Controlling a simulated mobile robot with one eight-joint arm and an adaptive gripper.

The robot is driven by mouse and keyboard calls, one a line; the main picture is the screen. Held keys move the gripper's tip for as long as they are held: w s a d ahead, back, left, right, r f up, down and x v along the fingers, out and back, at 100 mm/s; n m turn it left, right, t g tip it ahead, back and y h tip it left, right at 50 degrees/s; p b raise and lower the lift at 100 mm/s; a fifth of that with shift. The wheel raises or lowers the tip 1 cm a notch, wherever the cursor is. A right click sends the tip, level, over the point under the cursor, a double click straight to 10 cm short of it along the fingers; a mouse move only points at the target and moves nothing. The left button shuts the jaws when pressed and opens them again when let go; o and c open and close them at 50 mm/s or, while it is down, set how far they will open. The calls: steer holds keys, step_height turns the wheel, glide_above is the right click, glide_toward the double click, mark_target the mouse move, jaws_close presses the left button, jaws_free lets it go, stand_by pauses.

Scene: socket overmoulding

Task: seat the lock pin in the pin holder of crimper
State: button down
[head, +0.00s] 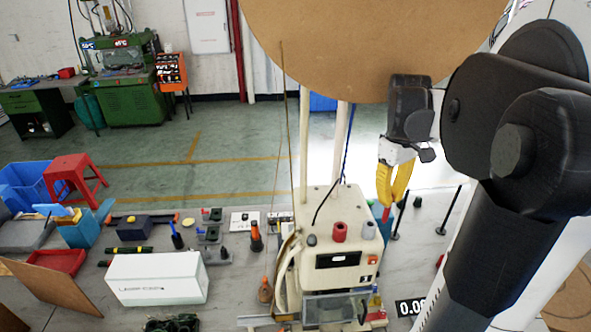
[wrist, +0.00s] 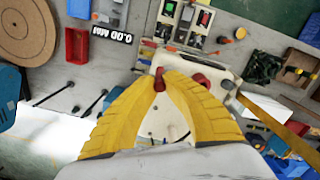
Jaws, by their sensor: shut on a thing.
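My gripper (head: 386,200) has yellow fingers pointing down at the right of the head view. It is shut on a small red pin (head: 386,214), likely the lock pin; the pin also shows between the fingertips in the wrist view (wrist: 159,82). The beige machine (head: 319,206), likely the crimper, stands on the table to the left of the gripper. The pin appears apart from the machine, to the right of these cylinders. I cannot make out which part is the pin holder.
A large brown disc (head: 370,45) hangs above the machine. Thin black posts (head: 402,218) stand on the table right of the machine. A 0.00 display (wrist: 111,33) lies nearby.

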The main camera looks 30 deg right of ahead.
steer(key=w+f, duration=0.1)
steer(key=f, duration=0.1)
steer(key=w+f, duration=0.1)
steer(key=f, duration=0.1)
steer(key=w+a+f, duration=0.1)
steer(key=f, duration=0.1)
steer(key=shift+a, duration=0.1)
steer(key=shift+f, duration=0.15)
steer(key=c, duration=1.6)
jaws_free()
